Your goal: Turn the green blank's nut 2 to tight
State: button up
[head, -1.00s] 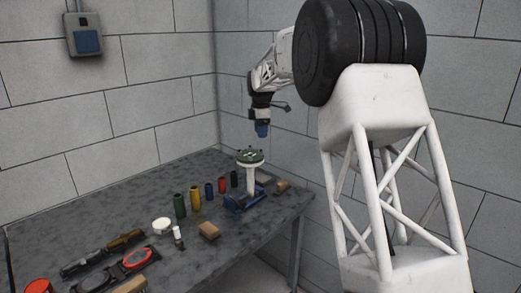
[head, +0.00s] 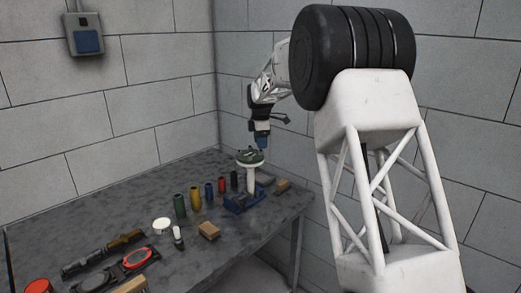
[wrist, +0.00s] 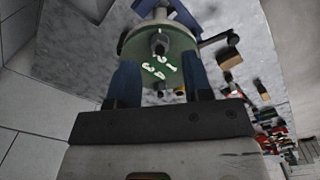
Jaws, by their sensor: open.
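The green blank (head: 246,157) is a round flange on top of a white post (head: 250,178), which rises from a blue base (head: 240,201). The wrist view shows the blank's green face (wrist: 148,72) with white numerals on it, and a round grey stub or nut (wrist: 160,45) near its middle. More nut or stud ends show at its near edge; I cannot tell which is nut 2. My gripper (head: 262,144) is just above the blank, pointing down. In the wrist view its blue fingers (wrist: 159,62) are apart with nothing gripped between them; contact with the blank cannot be told.
A row of coloured cylinders (head: 195,198) stands left of the post. A wooden block (head: 208,230), a white round piece (head: 162,225) and a red-ringed tool (head: 138,257) lie nearer the front. Walls stand behind the table (head: 90,215).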

aim_at(261, 153)
jog(key=shift+f, duration=1.65)
grip_shut()
